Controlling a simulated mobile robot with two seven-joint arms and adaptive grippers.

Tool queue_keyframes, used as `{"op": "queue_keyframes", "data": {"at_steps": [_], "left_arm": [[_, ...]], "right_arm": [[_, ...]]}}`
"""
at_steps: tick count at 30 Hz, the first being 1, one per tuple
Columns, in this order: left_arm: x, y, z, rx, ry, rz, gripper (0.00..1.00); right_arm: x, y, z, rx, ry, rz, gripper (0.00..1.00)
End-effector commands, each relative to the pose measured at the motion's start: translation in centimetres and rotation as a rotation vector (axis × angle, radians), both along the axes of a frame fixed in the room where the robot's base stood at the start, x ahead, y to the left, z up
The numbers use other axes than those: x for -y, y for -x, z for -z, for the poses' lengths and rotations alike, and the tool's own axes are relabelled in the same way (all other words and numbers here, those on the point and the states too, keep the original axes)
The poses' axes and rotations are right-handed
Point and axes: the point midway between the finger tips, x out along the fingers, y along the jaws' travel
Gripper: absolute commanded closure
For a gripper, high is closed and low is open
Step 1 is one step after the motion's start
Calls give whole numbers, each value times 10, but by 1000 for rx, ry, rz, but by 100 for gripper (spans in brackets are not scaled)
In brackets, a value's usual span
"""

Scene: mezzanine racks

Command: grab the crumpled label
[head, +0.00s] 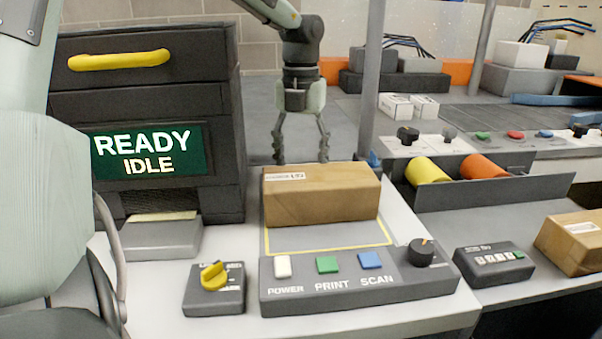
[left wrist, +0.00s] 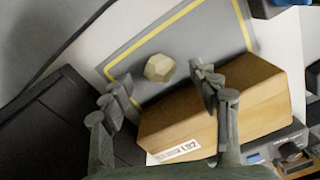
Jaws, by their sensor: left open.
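The crumpled label (left wrist: 159,68), a small beige faceted lump, lies on the grey mat (left wrist: 190,50) with a yellow border, beside the cardboard box. It shows in the left wrist view between and just beyond my open fingers; in the head view I cannot see it. My left gripper (head: 301,158) points down behind the cardboard box (head: 320,195), its fingers spread and empty. It also shows in the left wrist view (left wrist: 160,82). Contact between fingers and label is not visible. My right gripper is not in view.
A dark printer with a READY IDLE screen (head: 148,150) stands left of the box. A button panel (head: 355,285) is in front of the box, with a yellow-knob switch box (head: 214,288) to its left. Yellow and orange rollers (head: 484,166) are at the right.

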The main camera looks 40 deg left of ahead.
Motion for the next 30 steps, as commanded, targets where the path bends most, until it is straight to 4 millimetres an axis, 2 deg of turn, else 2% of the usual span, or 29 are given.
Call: {"op": "queue_keyframes", "data": {"at_steps": [4,12,21,30], "left_arm": [[0,0,17,-1,0,0,39],[0,-1,21,2,1,0,39],[0,-1,21,2,1,-1,75],[0,-1,20,3,1,0,76]], "right_arm": [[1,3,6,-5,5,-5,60],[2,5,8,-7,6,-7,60],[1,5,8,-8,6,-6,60],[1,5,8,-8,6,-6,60]]}}
